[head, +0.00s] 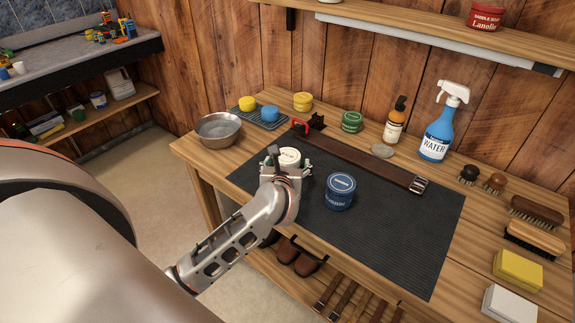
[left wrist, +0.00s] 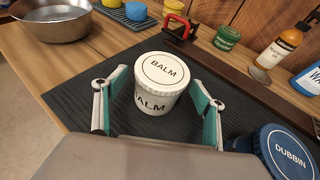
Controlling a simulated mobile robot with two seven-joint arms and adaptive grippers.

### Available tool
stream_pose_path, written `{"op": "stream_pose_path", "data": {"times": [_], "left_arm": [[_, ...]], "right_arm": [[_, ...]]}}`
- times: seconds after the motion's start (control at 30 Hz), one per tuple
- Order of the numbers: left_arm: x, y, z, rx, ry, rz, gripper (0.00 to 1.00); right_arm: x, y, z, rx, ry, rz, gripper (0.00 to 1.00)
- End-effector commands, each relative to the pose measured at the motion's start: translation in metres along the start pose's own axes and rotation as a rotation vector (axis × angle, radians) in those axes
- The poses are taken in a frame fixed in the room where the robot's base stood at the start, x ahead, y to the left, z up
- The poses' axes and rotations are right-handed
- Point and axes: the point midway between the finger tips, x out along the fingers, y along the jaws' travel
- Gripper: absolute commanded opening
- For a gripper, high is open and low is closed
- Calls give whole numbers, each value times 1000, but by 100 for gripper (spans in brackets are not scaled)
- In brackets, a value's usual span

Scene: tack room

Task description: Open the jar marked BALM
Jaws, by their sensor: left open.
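The white jar marked BALM (left wrist: 152,104) stands upright on the dark ribbed mat (head: 400,235). Its white lid (left wrist: 164,69), also lettered BALM, sits on it. In the head view the jar (head: 289,157) shows just beyond my left gripper (head: 287,170), which covers its lower part. My left gripper is open, and in the left wrist view its two teal-padded fingers (left wrist: 157,92) are on either side of the jar with gaps showing. A blue jar marked DUBBIN (head: 340,193) stands close to the right. My right gripper is not in view.
A metal bowl (head: 218,131) stands at the bench's left. A leather strap (head: 365,162) lies behind the jars. A green tin (head: 352,121), amber bottle (head: 394,122) and blue WATER spray bottle (head: 437,135) stand farther back. Brushes (head: 535,238) and sponges are at right. The mat's front right is clear.

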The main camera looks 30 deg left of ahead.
Motion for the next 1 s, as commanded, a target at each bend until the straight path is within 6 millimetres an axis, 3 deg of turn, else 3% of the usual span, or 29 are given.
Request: {"op": "stream_pose_path", "data": {"times": [0.17, 0.4, 0.47, 0.6, 1.0], "left_arm": [[17, 0, 1, 1, -1, 0, 70], [19, 0, 1, -1, -2, -1, 70], [19, 0, 1, -1, -2, -1, 57], [18, 0, 1, 0, -2, 0, 21], [17, 0, 6, -1, -5, 0, 20]], "right_arm": [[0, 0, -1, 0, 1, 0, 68], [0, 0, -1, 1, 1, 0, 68], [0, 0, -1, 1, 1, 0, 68], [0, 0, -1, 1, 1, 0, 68], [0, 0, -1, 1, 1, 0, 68]]}}
